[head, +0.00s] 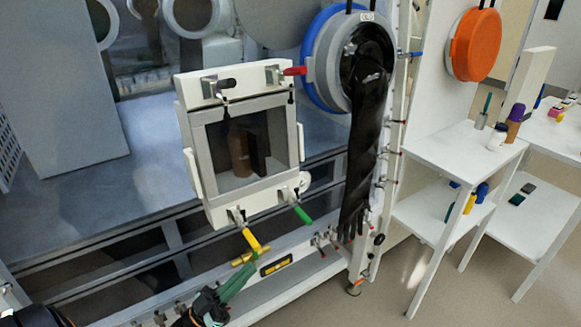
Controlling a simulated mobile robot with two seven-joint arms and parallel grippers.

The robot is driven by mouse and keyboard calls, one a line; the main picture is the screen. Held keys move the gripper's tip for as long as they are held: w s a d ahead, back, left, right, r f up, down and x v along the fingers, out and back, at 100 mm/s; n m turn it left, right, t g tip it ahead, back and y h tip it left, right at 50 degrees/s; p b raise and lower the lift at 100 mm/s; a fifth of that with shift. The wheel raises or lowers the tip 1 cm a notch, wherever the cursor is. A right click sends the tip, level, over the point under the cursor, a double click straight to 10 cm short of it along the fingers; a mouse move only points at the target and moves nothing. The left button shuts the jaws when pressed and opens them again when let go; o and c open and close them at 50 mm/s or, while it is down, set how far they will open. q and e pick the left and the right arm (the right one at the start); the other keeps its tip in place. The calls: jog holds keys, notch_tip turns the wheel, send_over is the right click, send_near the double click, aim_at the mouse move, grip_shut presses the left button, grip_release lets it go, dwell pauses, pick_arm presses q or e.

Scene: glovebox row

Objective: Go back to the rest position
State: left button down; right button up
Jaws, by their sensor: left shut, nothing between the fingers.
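My left gripper (244,270) reaches in from the bottom left, with dark green fingers on a black body. Its fingers are shut with nothing between them. Its tips are at the yellow handle (250,241) below the small hatch door, overlapping the handle's crossbar in the picture. I cannot tell whether they touch. The white-framed hatch door (192,150) is in place, with a dark window and brown and black shapes behind it. A red handle (294,71) is at its upper right and a green handle (303,214) at its lower right. My right gripper is not in view.
A long black glove (362,140) hangs from the blue-ringed port (319,75) right of the hatch. An orange port cover (474,44) is farther right. White shelves (465,149) with bottles stand at the right. Floor (400,285) is clear at the lower right.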

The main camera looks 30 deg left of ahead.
pick_arm(q)
jog(key=d+f+n+g+y+p, duration=0.4)
jog(key=d+f+g+y, duration=0.2)
jog(key=d+f+y, duration=0.2)
jog(key=s+d+f+g+p, duration=0.1)
jog(key=s+d+f+g, duration=0.1)
jog(key=s+d+g, duration=0.1)
jog(key=s+d+f+m+g+p, duration=0.1)
jog(key=s+d+f+g, duration=0.1)
jog(key=s+d+g, duration=0.2)
jog(key=shift+s+d+f, duration=0.25)
jog(key=shift+s+d, duration=0.55)
jog(key=shift+d, duration=0.35)
jog(key=shift+a, duration=0.1)
